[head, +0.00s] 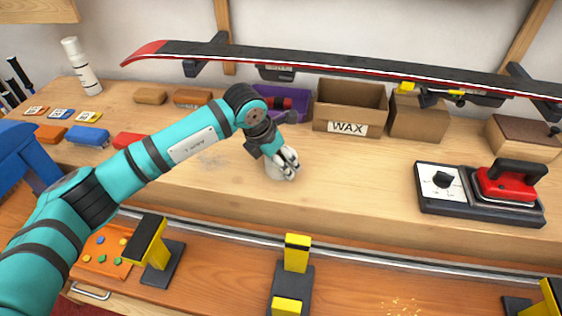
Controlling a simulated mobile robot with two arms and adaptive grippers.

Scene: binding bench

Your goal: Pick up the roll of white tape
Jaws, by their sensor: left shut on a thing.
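The roll of white tape (275,171) stands on the wooden bench near the middle of the head view, mostly hidden behind my gripper. My left gripper (287,164) reaches down to it from the upper left, its fingers shut on the roll. I cannot tell whether the roll touches the bench. My right gripper is not in view.
A ski (335,68) spans above the back of the bench. Behind the gripper are a purple bin (268,91) and a cardboard WAX box (350,104). A waxing iron (506,184) sits on its base at right. Yellow-topped clamps (297,253) stand at the front. Bare bench lies right of the gripper.

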